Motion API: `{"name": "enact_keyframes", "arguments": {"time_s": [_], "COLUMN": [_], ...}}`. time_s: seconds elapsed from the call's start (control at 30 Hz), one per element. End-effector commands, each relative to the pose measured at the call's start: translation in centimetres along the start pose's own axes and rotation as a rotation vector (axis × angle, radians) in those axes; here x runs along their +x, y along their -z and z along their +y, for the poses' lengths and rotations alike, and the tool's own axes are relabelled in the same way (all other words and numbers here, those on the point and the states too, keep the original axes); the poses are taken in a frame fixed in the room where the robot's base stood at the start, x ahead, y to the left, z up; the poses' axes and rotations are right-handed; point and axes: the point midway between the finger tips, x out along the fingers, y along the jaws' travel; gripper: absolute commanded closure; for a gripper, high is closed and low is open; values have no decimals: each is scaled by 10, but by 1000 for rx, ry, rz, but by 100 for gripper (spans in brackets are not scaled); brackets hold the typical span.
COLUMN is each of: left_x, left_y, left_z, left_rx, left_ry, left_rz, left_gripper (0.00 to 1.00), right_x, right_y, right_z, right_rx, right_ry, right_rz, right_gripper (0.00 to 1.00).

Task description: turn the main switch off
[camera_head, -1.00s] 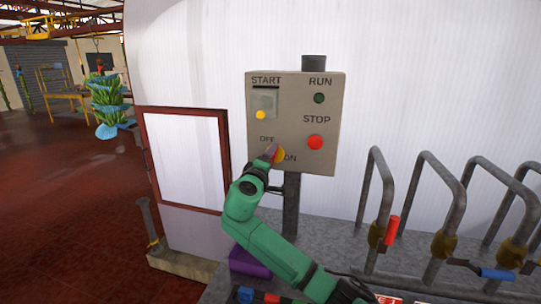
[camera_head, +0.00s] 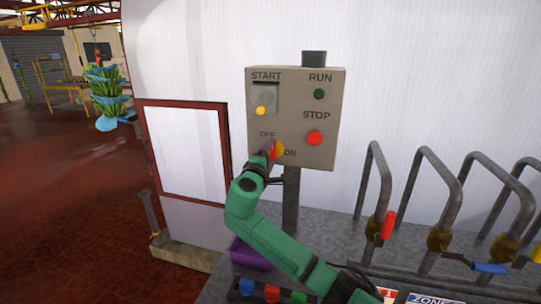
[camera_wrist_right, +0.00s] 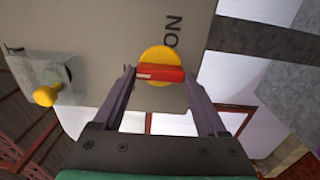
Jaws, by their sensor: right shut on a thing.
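The grey control box (camera_head: 290,125) stands on a post and carries the main switch, a yellow disc (camera_wrist_right: 157,52) with a red handle (camera_wrist_right: 160,74). OFF is printed above the switch and ON to its right. My right gripper (camera_wrist_right: 158,76) is shut on the red handle, one finger at each end of it. In the wrist view the handle lies crosswise to the line of the ON lettering. In the head view my right gripper (camera_head: 268,155) covers much of the switch (camera_head: 278,150). My left gripper is out of view.
The box also has a red STOP button (camera_head: 315,138), a green RUN light (camera_head: 319,94) and a yellow-knobbed START lever (camera_head: 261,110). Bent pipes with a red-handled valve (camera_head: 387,225) stand to the right. A purple block (camera_head: 250,254) lies below the box.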

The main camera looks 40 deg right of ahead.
Motion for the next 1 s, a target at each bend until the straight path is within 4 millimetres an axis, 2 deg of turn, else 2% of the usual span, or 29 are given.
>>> {"name": "enact_keyframes", "arguments": {"time_s": [0.03, 0.07, 0.1, 0.33, 0.47, 0.57, 0.83, 1.0], "left_x": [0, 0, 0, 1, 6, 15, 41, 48], "left_y": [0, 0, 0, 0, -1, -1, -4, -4], "left_z": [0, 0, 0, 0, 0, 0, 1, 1], "left_rx": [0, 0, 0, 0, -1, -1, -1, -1], "left_ry": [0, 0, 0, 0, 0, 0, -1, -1], "left_rz": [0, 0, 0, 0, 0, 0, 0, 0], "left_gripper": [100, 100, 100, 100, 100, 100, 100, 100], "right_x": [0, 0, 0, -1, -10, -30, -108, -140], "right_y": [1, 1, 1, 0, 1, 1, 2, 2], "right_z": [-2, -2, -2, -1, -3, -5, -7, -4], "right_rx": [-5, -5, -5, -2, -2, 1, 1, -1], "right_ry": [3, 3, 3, 1, 1, 1, 3, 3], "right_rz": [1, 1, 1, 0, 2, 4, 6, 3], "right_gripper": [17, 6, 0, 0, 0, 0, 0, 0]}}
